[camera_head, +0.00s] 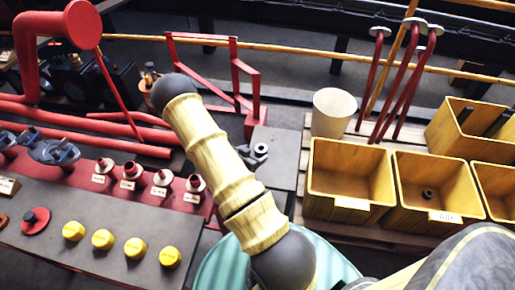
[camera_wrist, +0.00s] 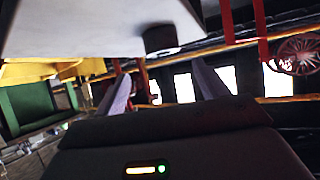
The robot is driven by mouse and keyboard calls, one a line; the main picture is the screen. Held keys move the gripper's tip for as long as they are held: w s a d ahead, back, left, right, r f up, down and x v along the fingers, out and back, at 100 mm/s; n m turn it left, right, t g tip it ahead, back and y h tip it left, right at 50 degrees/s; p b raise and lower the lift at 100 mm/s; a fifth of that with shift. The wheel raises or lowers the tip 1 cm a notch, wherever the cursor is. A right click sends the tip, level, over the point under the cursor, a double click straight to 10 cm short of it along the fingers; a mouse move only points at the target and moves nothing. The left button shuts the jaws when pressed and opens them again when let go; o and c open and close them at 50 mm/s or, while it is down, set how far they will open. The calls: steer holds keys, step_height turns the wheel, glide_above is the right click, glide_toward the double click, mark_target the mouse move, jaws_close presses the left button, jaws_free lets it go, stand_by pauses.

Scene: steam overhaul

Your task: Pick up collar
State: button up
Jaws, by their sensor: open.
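A dark ring-shaped piece (camera_head: 260,150), which may be the collar, lies on a grey plate just right of my arm in the head view. A smaller dark ring (camera_head: 428,194) lies in the middle yellow bin (camera_head: 408,203); I cannot tell which one is the collar. In the wrist view my gripper (camera_wrist: 162,88) is open, its two pale fingers apart with nothing between them. A short dark cylinder (camera_wrist: 160,39) shows beyond the fingers at the edge of a pale slab (camera_wrist: 80,28).
A grey console with yellow knobs (camera_head: 103,239) and a row of red-and-white fittings (camera_head: 128,175) fills the left. Red pipes (camera_head: 85,115) run behind it. A pale cup (camera_head: 333,112) and upright red rods (camera_head: 400,85) stand behind the yellow bins at right.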

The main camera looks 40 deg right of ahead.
mark_target(263, 147)
steer(key=shift+w+d+f, duration=0.15)
steer(key=shift+w+f, duration=0.05)
steer(key=shift+w, duration=0.25)
steer(key=shift+s+r, duration=0.1)
steer(key=shift+x, duration=1.15)
steer(key=x, duration=0.2)
steer(key=b+x, duration=0.1)
steer(key=x, duration=0.1)
steer(key=shift+f, duration=0.45)
steer(key=shift+d+f+b, duration=0.2)
steer(key=shift+d+b, duration=0.1)
steer(key=shift+d, duration=0.05)
steer(key=shift+c, duration=0.2)
